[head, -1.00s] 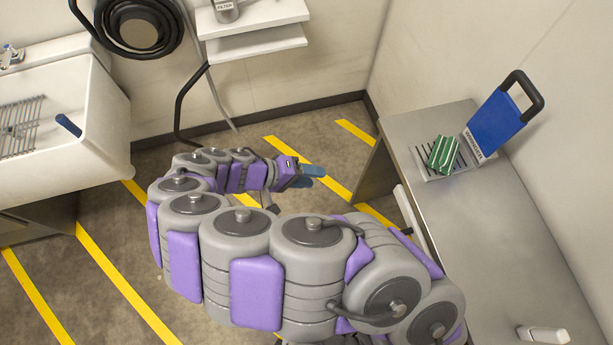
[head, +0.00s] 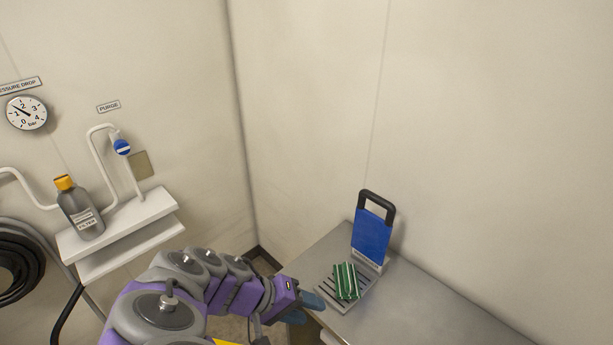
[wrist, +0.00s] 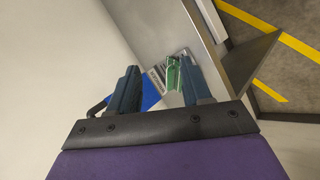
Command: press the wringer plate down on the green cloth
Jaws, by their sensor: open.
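The wringer plate (head: 371,234) is a blue panel with a black loop handle (head: 377,200). It stands raised at the back of a slotted metal base (head: 331,289) on the steel table. The green cloth (head: 346,281), with pale stripes, lies folded on the slotted base in front of the plate. My gripper (head: 312,308) is left of the base, apart from cloth and plate. In the wrist view my gripper (wrist: 158,90) is open and empty, with the cloth (wrist: 173,74) between its fingers farther off. The blue plate (wrist: 149,96) is partly hidden behind the left finger.
The steel table (head: 425,310) runs along the right wall, with clear surface right of the wringer. A wall shelf (head: 120,222) with a grey bottle (head: 80,210) is at left.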

